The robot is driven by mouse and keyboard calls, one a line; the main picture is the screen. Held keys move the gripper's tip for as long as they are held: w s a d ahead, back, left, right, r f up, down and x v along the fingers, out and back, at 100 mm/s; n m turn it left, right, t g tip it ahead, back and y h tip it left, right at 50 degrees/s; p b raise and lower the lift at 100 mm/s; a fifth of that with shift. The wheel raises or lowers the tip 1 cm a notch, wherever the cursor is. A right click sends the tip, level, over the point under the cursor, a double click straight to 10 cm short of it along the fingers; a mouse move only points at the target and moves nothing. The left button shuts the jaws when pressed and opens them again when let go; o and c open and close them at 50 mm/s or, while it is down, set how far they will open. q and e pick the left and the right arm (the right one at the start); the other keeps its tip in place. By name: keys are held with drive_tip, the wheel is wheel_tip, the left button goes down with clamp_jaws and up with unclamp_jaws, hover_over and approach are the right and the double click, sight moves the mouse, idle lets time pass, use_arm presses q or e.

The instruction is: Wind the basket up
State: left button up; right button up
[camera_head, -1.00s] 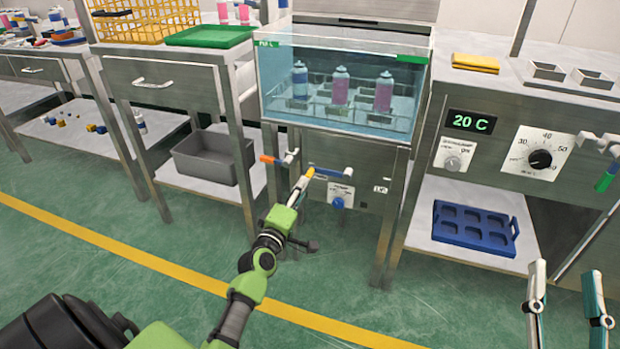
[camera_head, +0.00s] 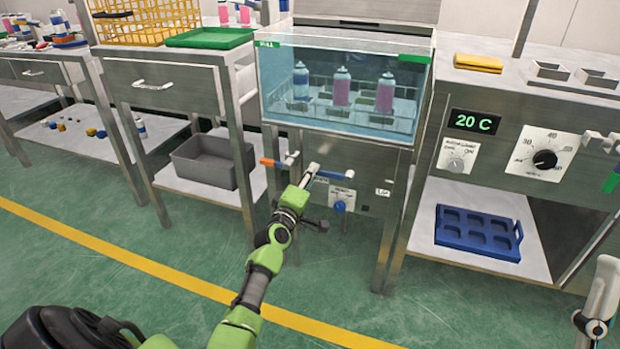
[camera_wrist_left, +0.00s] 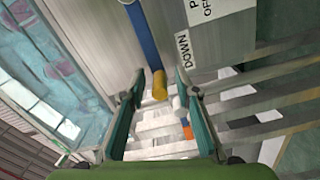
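The basket (camera_head: 312,112) is a pale rack low in the glass-fronted water tank (camera_head: 272,85). Several cans stand in it, one blue and white (camera_head: 300,82) and others pink. A blue lever (camera_head: 335,175) sits on the metal front below the tank. In the left wrist view the lever's blue bar (camera_wrist_left: 142,35) ends in a yellow tip (camera_wrist_left: 159,85), beside a DOWN label. My left gripper (camera_head: 311,172) is at the lever's left end. Its teal fingers are open on either side of the yellow tip, with gaps showing. My right gripper (camera_head: 598,305) is partly cut off at the lower right.
An orange-handled valve (camera_head: 268,162) is just left of the lever and a blue knob (camera_head: 340,206) is below it. A grey bin (camera_head: 205,160) and a blue tray (camera_head: 478,234) lie on side shelves. The green floor in front is clear.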

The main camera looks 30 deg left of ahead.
use_arm(q)
clamp_jaws()
